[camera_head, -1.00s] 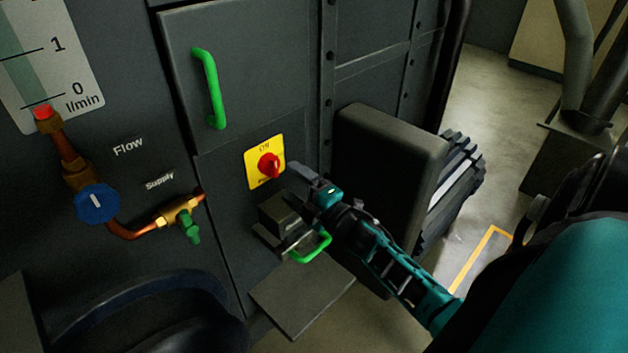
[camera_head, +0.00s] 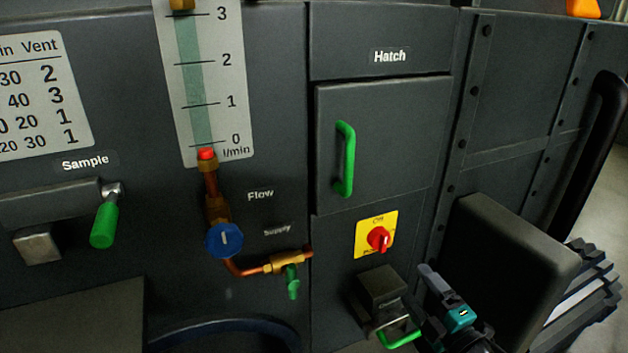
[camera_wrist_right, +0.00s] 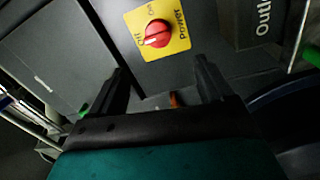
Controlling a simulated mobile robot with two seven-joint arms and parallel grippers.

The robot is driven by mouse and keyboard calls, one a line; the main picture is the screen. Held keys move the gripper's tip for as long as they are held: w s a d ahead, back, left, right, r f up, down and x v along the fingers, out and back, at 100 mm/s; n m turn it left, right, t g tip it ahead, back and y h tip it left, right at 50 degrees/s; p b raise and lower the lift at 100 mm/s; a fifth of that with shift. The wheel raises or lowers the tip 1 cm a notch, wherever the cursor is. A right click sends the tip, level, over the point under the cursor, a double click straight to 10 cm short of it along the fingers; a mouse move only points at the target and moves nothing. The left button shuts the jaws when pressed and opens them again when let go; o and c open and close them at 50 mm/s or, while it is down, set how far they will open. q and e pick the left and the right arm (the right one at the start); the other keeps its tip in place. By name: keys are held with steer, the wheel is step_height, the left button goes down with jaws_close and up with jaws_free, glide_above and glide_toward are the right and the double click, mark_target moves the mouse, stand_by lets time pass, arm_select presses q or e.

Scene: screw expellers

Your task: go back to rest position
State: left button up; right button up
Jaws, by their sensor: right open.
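My right gripper (camera_head: 432,285) is at the lower right of the head view, below and right of the red power switch (camera_head: 379,239) on its yellow plate. It is close to a small dark box with a green handle (camera_head: 398,338); contact cannot be told. In the right wrist view my right gripper (camera_wrist_right: 165,88) has its two dark fingers apart with nothing between them. The red switch (camera_wrist_right: 158,34) and its yellow plate lie beyond the fingers, apart from them. My left gripper is not in view.
The dark panel carries a closed hatch with a green handle (camera_head: 345,158), a flow gauge (camera_head: 206,90), a blue knob (camera_head: 224,240), a green supply valve (camera_head: 292,281) and a green sample handle (camera_head: 104,225). A large dark box (camera_head: 508,265) sticks out right of my gripper.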

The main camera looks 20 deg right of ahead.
arm_select(q)
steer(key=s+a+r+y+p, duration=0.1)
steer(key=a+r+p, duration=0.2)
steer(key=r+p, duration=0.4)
steer(key=p, duration=0.4)
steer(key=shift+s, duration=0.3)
arm_select(e)
steer(key=s+a+m+g, duration=0.4)
steer(key=s+a+m, duration=0.2)
steer(key=a, duration=0.3)
steer(key=s+a+r+m+g, duration=0.1)
steer(key=s+a+m+g, duration=0.3)
steer(key=s+a+m, duration=0.2)
steer(key=a+m, duration=0.2)
steer(key=a, duration=0.1)
steer(key=shift+s+a+y, duration=0.15)
steer(key=shift+s+y, duration=0.1)
steer(key=shift+y, duration=0.05)
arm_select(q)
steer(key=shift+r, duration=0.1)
arm_select(e)
steer(key=shift+r, duration=0.1)
steer(key=shift+c, duration=0.4)
